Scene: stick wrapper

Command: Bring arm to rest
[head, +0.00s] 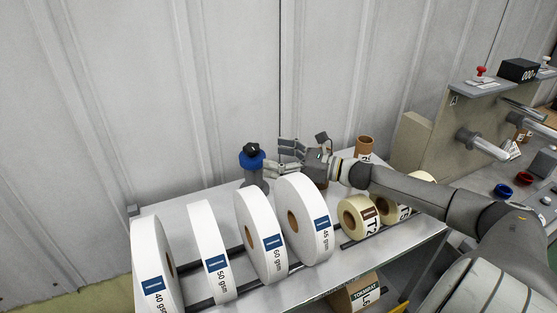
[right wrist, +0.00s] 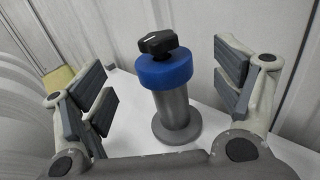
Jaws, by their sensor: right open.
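My right gripper (head: 279,156) is open at the back of the metal table, its arm coming in from the right. Its two fingers stand wide apart in the right wrist view (right wrist: 165,95). Between and just beyond them stands an upright grey post with a blue collar and black knob (right wrist: 170,75). The fingers do not touch it in that view. In the head view the blue-collared post (head: 252,165) stands just left of the fingertips. My left gripper is not in view.
Large white paper rolls (head: 255,235) stand in a row along the table (head: 180,214). Smaller cream rolls (head: 358,218) and a brown tube (head: 365,146) are to the right. A grey machine (head: 440,120) with rollers stands at the far right. A corrugated wall (head: 200,90) is close behind.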

